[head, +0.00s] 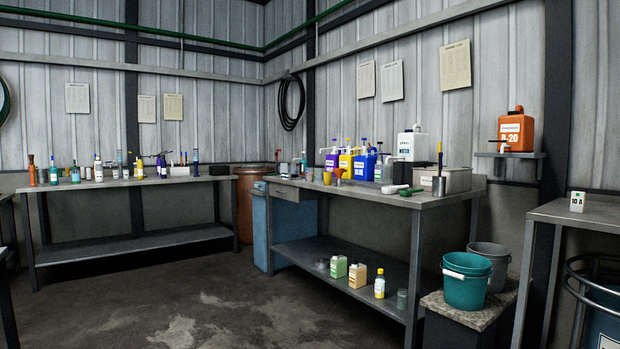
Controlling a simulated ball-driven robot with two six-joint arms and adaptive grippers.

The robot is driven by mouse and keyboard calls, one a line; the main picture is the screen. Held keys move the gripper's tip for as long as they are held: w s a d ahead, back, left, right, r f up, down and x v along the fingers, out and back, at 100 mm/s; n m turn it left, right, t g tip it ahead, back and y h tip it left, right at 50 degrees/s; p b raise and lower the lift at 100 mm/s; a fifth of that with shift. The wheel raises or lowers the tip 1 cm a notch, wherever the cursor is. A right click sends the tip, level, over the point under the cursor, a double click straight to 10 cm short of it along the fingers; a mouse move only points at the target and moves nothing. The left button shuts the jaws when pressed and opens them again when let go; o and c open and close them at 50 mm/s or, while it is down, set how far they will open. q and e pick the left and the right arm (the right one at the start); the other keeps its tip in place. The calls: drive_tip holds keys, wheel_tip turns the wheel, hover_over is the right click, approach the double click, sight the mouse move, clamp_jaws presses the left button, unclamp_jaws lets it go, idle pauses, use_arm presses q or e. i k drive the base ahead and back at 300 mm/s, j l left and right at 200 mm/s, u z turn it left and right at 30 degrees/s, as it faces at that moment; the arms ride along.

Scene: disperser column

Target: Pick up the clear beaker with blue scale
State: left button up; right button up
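I cannot make out a clear beaker with a blue scale for certain; the vessels are too small at this distance. Several small bottles and vessels stand on the far left bench (60,186), among them a white bottle (98,170). The near right bench (440,202) carries jugs, cups and bottles. Neither of my grippers is in view.
A teal bucket (466,283) and a grey bucket (490,258) stand on a low block at the right bench's end. A blue bin (262,230) and a brown barrel (246,205) fill the corner. The floor (200,300) between the benches is clear.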

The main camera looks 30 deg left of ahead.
sight(309, 172)
drive_tip(key=i+j+u, duration=0.3)
drive_tip(key=i, duration=0.15)
drive_tip(key=i+j+u, duration=0.2)
drive_tip(key=i+u, duration=0.15)
drive_tip(key=i, duration=0.15)
drive_tip(key=i+j+u, duration=0.1)
drive_tip(key=i+u, duration=0.2)
drive_tip(key=i, duration=0.15)
